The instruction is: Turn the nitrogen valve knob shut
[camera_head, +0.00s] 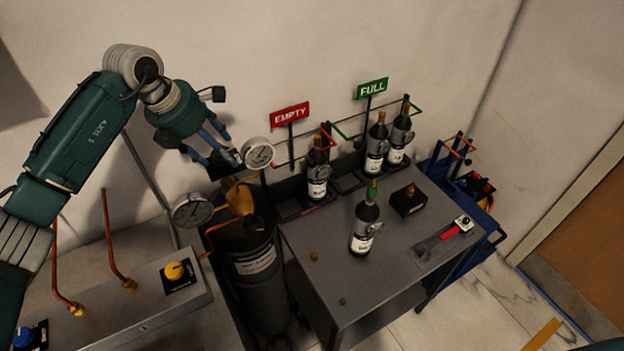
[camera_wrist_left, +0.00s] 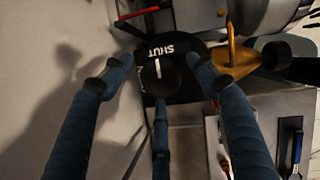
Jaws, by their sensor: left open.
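The nitrogen valve knob (camera_wrist_left: 159,78) is round and black with a white line, on a dark plate (camera_wrist_left: 186,52) lettered SHUT. The line lies on the knob's side toward SHUT. My left gripper (camera_head: 222,158) is open at the gas cylinder's valve, beside the upper gauge; it hides the knob in the head view. In the left wrist view, its blue fingers (camera_wrist_left: 158,85) stand around the knob, with gaps visible at the left and right; I cannot tell whether the lower finger touches. The black cylinder (camera_head: 258,270) has a brass valve body (camera_head: 240,198).
Two dial gauges, upper (camera_head: 258,152) and lower (camera_head: 193,210), stick out close to my gripper. A grey table (camera_head: 330,295) to the right holds several dark bottles. A bench with a yellow knob (camera_head: 174,271) and copper pipes stands left. Wall behind.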

